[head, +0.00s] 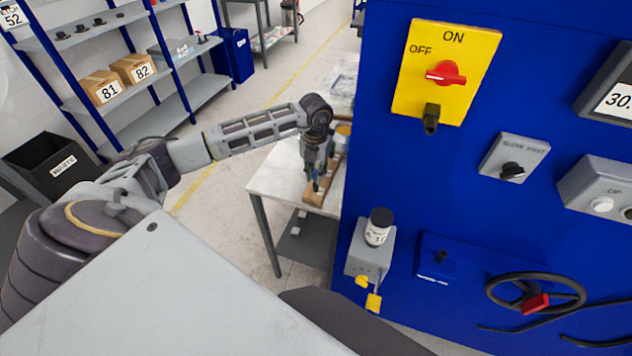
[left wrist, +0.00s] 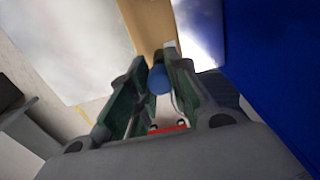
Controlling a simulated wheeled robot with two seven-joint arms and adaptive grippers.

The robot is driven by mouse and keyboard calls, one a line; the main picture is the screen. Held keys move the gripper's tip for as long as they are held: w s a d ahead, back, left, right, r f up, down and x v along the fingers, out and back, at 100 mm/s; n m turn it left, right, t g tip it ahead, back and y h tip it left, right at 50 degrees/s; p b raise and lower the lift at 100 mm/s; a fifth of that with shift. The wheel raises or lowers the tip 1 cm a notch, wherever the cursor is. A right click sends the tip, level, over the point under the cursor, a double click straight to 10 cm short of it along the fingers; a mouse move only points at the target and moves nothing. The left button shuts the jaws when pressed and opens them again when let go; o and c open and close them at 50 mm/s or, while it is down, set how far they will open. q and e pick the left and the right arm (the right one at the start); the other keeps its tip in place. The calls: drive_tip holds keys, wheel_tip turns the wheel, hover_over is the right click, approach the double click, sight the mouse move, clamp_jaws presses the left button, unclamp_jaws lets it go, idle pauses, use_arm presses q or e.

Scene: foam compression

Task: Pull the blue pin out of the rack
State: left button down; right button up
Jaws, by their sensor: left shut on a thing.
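The wooden rack (head: 336,168) stands on the light-topped table beside the blue panel, and a tan part of it shows in the left wrist view (left wrist: 150,28). The blue pin (left wrist: 158,79) is between the finger pads of my left gripper (left wrist: 155,68) in the left wrist view. In the head view my left gripper (head: 317,178) points down at the rack, and its fingers hide the pin there. The gripper is shut on the pin. I cannot tell whether the pin's lower end is in the rack. My right gripper is not in view.
The blue panel (head: 450,190) rises close to the right of my left gripper. The table (head: 283,178) has bare top to the rack's left. Shelves (head: 150,121) stand far left.

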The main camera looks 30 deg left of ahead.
sight(315, 171)
use_arm(q)
drive_tip(key=shift+r+p, duration=0.35)
drive_tip(key=shift+r, duration=0.4)
idle(0.8)
drive_tip(key=shift+r+p, duration=1.3)
drive_tip(key=shift+r, duration=1.05)
